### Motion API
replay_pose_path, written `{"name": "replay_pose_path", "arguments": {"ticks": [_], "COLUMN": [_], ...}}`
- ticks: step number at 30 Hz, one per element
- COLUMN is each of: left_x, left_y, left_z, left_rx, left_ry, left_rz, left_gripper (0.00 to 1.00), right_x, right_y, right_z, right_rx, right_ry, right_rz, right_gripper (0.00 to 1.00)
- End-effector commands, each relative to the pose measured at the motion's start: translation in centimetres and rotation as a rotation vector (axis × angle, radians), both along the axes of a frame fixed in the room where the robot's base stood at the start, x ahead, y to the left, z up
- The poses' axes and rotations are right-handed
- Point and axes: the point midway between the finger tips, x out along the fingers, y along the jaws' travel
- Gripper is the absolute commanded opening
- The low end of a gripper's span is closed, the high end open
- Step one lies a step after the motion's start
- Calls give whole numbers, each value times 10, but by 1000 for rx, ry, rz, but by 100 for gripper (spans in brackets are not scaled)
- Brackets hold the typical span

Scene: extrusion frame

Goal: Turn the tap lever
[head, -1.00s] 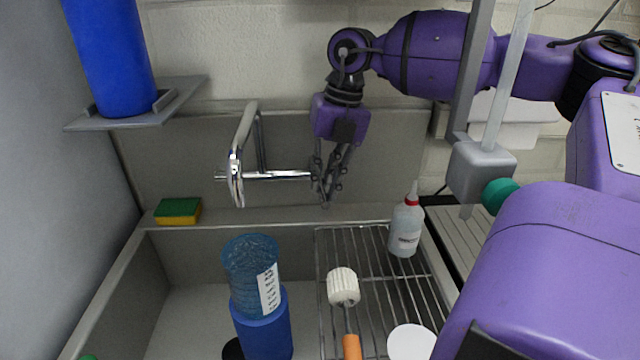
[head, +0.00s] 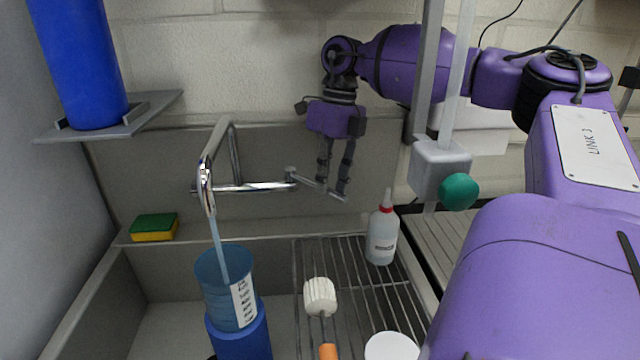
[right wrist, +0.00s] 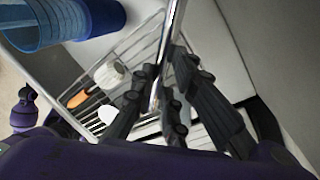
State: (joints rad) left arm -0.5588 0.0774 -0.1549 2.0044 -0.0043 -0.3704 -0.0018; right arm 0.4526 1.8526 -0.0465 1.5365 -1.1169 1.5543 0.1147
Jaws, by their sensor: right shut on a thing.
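The chrome tap (head: 232,187) is mounted on the back wall of the sink, its spout bending over at the left. Its lever (head: 310,183) slants right and down from the valve end. My right gripper (head: 334,192) is shut on the lever, with one finger on each side. In the right wrist view, a bright metal bar (right wrist: 161,62) runs between the fingers of my right gripper (right wrist: 165,105). A thin stream of water (head: 217,240) falls from the spout into a blue measuring vessel (head: 215,290) with a white label. My left gripper is out of view.
A squeeze bottle (head: 382,236), a white-headed brush (head: 320,297) and a white round item (head: 391,347) are on the wire rack (head: 360,290). A sponge (head: 154,227) lies on the left ledge. A blue cylinder (head: 80,70) stands on a shelf. A post with a green knob (head: 459,191) stands right.

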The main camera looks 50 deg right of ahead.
Motion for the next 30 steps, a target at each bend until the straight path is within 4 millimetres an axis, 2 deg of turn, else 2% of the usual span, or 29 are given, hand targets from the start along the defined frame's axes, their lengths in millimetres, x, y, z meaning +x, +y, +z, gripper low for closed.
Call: {"name": "replay_pose_path", "arguments": {"ticks": [19, 20, 23, 24, 30], "left_x": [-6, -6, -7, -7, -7], "left_y": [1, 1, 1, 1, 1], "left_z": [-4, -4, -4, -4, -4], "left_rx": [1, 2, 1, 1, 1], "left_ry": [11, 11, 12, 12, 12], "left_rz": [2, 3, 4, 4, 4], "left_gripper": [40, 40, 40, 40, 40], "right_x": [1, 1, 1, 1, 1], "right_y": [-5, -5, -5, -5, -5], "right_z": [1, 1, 1, 1, 0], "right_rx": [0, 0, 0, 0, 0], "right_ry": [-5, -5, -4, -4, -2], "right_rz": [53, 53, 52, 52, 52], "right_gripper": [0, 16, 29, 32, 32]}}
